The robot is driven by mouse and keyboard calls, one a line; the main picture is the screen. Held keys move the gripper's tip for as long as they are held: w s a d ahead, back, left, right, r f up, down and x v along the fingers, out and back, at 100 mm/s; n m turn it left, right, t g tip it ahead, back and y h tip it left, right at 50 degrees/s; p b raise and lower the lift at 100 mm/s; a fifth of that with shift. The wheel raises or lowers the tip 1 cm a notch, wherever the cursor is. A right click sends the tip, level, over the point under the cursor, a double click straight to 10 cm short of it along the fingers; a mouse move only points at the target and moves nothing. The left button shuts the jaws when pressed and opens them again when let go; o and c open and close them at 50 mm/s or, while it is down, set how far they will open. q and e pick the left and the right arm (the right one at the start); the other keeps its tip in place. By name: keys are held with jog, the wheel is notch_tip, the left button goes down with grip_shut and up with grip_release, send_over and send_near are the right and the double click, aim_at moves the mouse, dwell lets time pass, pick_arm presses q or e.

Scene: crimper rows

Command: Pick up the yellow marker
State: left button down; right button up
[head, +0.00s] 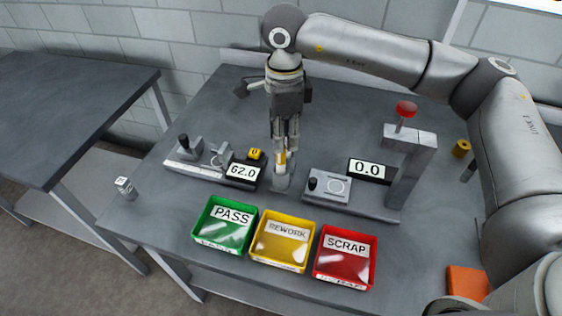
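A small yellow and white upright piece, which looks like the yellow marker (281,161), stands at the middle of the table on or in a grey holder (282,182). My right gripper (284,152) points down at it from above, with its fingers around or just in front of its upper part. The fingers hide part of the marker, and I cannot tell whether they touch it. My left gripper is not in view.
A gauge with a 62.0 display (243,171) stands left of the gripper, and a press with a 0.0 display (369,171) right. Green (204,215), yellow (258,229) and red (318,262) bins line the front. A yellow cylinder (461,148) stands at right.

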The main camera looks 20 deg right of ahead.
aim_at(280, 157)
jog(key=f, duration=0.1)
jog(key=f+p, duration=0.1)
jog(key=f, duration=0.1)
jog(key=f+p, duration=0.1)
jog(key=f, duration=0.1)
jog(key=shift+a+f, duration=0.2)
jog(key=shift+a, duration=0.05)
grip_shut()
